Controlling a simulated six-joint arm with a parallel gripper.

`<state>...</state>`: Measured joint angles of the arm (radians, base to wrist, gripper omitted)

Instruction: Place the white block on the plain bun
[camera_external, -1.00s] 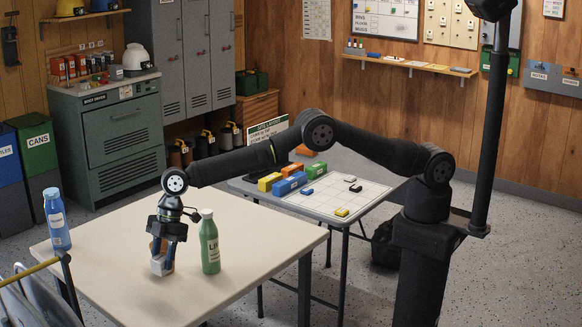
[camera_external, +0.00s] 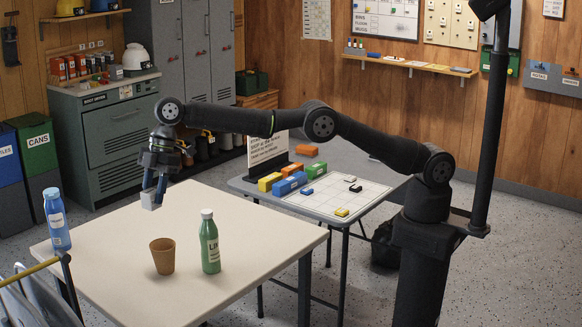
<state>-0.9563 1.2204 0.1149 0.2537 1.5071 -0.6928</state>
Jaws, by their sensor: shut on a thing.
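My gripper (camera_external: 154,190) is shut on a small white block (camera_external: 148,203). It holds the block up, and in the picture the block overlaps the far left edge of the cream table (camera_external: 115,262). A brown tapered cup (camera_external: 162,258) stands upright on the table, nearer the camera than the gripper and apart from it. I cannot make out a plain bun in this view.
A green bottle (camera_external: 209,243) stands just right of the cup. A blue bottle (camera_external: 56,220) stands at the table's left edge. A grey side table (camera_external: 375,178) behind holds coloured blocks and a white grid board. The cream table's front is clear.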

